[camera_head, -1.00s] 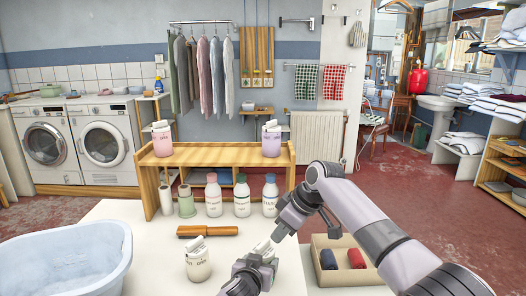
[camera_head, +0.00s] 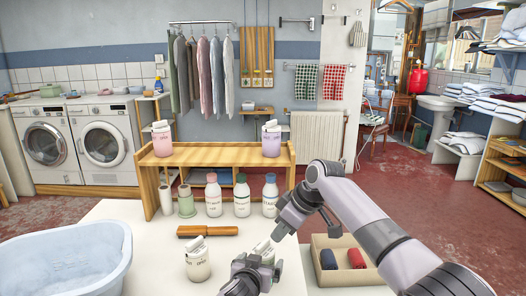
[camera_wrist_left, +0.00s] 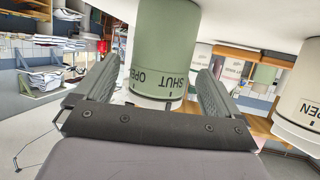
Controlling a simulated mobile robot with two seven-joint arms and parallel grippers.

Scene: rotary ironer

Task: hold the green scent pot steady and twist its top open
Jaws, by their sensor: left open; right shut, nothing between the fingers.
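The green scent pot (camera_wrist_left: 166,45) shows large and upside down in the left wrist view, with the words SHUT and OPEN near its white top (camera_wrist_left: 158,98). In the head view only its pale top (camera_head: 262,247) shows; its body is hidden behind my left gripper. My left gripper (camera_head: 262,262) is open, with one finger on each side of the pot in the left wrist view; a gap shows between the pot and the fingers. My right gripper (camera_head: 279,231) is shut and empty, above and just right of the pot's top, apart from it.
A cream pot (camera_head: 198,264) stands left of my left gripper. A wooden brush (camera_head: 208,231), several bottles (camera_head: 242,197) and a wooden bench (camera_head: 215,155) are behind. A blue tub (camera_head: 70,262) stands left, an open box (camera_head: 345,282) with rolls right.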

